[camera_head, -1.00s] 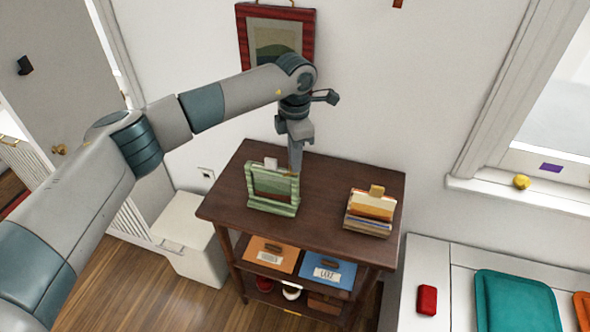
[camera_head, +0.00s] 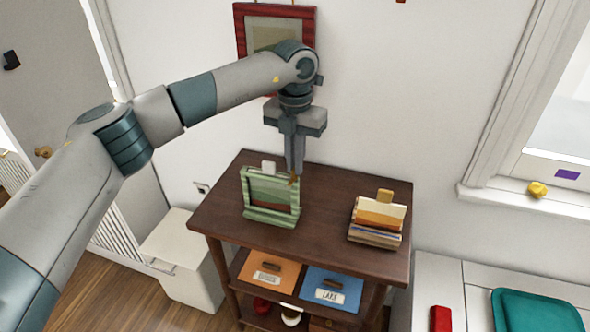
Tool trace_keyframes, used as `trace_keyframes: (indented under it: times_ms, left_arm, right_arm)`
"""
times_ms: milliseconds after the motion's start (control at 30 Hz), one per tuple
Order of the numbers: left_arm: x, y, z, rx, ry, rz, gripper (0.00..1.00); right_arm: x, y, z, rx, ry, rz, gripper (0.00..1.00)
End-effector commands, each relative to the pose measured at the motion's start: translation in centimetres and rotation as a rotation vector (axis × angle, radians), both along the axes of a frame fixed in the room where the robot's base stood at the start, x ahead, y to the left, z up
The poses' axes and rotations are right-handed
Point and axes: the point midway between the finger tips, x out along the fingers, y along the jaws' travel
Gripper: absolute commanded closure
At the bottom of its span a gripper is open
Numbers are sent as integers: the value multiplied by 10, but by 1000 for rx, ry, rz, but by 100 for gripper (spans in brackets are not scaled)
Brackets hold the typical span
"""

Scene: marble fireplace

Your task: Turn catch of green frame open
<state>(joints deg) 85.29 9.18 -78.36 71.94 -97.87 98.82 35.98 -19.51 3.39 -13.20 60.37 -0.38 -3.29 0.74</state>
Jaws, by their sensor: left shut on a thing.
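The green frame (camera_head: 271,216) stands upright on the dark wooden table, toward its left side, with a landscape picture in it. A small brownish catch (camera_head: 293,182) shows at the frame's upper right edge, mostly hidden by the fingers. My left gripper (camera_head: 294,176) points down at that corner from above and is shut on the catch. The catch's exact angle is too small to tell. My right gripper is not in view.
The dark table (camera_head: 325,195) also bears a stack of cards or books (camera_head: 377,220) at right. Orange (camera_head: 267,271) and blue (camera_head: 332,289) folders lie on its shelf. A red frame (camera_head: 239,50) hangs on the wall behind my arm. A white box (camera_head: 172,248) stands left.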

Motion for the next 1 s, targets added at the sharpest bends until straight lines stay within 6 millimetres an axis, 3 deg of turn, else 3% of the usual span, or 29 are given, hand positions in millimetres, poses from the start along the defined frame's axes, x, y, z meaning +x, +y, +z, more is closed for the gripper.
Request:
trace_keyframes:
  times_ms: [100,767,867,1000]
  left_arm:
    - [0,0,-2,0,-1,65,100]
    - [0,0,0,1,0,150,100]
    - [0,0,0,1,0,150,74]
    - [0,0,0,0,0,150,74]
  right_arm:
    - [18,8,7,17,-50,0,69]
    - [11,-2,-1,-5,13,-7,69]
    - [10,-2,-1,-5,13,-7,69]
    - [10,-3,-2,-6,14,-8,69]
